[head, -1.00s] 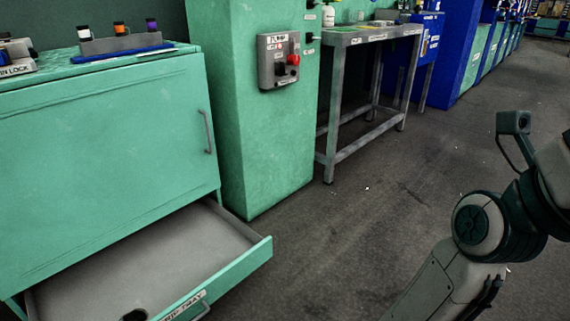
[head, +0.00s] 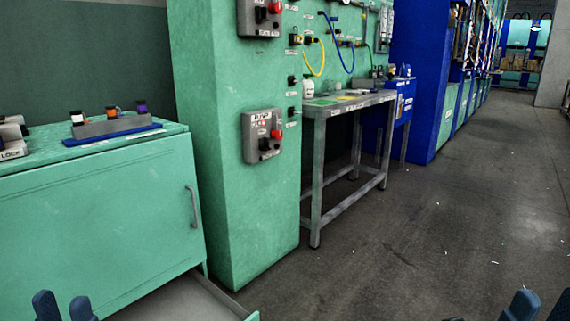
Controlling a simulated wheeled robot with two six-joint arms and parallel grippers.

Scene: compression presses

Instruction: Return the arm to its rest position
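My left gripper (head: 63,307) shows at the bottom left edge as two dark blue fingertips with a gap between them, empty. It is in front of the green cabinet (head: 100,228). My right gripper (head: 541,307) shows at the bottom right corner, also two dark blue fingertips apart, with nothing seen between them, over the floor. The rest of both arms is out of view below.
A drawer (head: 195,298) stands open under the cabinet, partly cut off. A green press column (head: 225,200) with control boxes is beside it. A grey metal table (head: 318,112) and blue machine (head: 420,80) stand beyond. The floor (head: 450,230) at right is clear.

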